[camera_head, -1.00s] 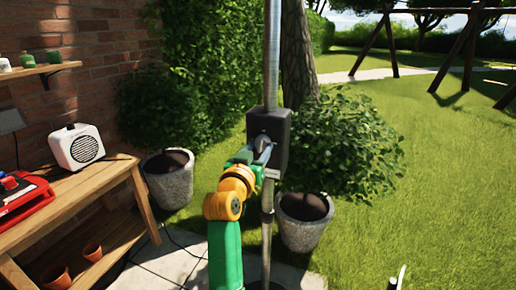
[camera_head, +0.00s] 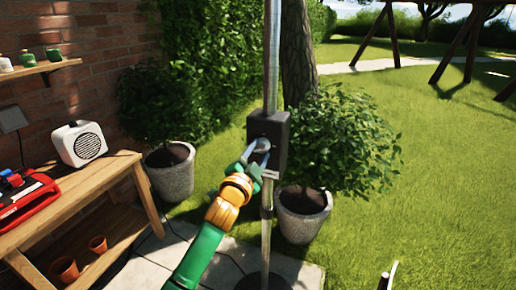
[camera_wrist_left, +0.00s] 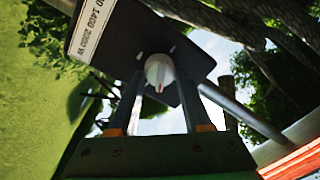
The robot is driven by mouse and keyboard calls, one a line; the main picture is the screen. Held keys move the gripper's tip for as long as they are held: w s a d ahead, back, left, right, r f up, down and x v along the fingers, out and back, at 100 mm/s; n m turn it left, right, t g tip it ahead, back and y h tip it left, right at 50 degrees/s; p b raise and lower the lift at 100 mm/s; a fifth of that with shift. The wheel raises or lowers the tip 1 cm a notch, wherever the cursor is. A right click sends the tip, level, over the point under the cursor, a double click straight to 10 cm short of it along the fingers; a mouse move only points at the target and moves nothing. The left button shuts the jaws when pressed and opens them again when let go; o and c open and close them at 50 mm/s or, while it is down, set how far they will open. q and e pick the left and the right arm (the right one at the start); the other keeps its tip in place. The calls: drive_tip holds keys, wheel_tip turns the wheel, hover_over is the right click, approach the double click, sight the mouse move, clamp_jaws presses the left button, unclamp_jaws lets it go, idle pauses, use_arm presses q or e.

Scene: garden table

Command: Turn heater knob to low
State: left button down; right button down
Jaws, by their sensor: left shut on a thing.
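The heater's dark box (camera_head: 280,134) is fixed on a metal pole in the middle of the head view. In the left wrist view the round pale knob (camera_wrist_left: 159,71), with a small red mark, sits on the dark box face. My left gripper (camera_head: 260,149) is at the front of the box, shut on the knob with one finger on each side of it. The fingers mostly hide the knob in the head view. Small tips at the bottom right edge look like my right gripper (camera_head: 388,277); its opening is unclear.
A wooden bench (camera_head: 97,178) at left holds a white speaker-like box (camera_head: 78,144) and a red case (camera_head: 24,197). Potted bushes stand beside the pole, with one grey pot (camera_head: 303,220) just right of it. Open lawn (camera_head: 430,180) lies to the right.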

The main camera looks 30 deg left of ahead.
use_arm(q)
drive_tip(key=m+p, duration=0.1)
drive_tip(key=m, duration=0.4)
drive_tip(key=shift+a+r+p, duration=0.1)
drive_tip(key=shift+p, duration=0.3)
idle(0.4)
drive_tip(key=c, duration=0.6)
unclamp_jaws()
drive_tip(key=shift+o, duration=1.3)
drive_tip(key=shift+w, duration=0.1)
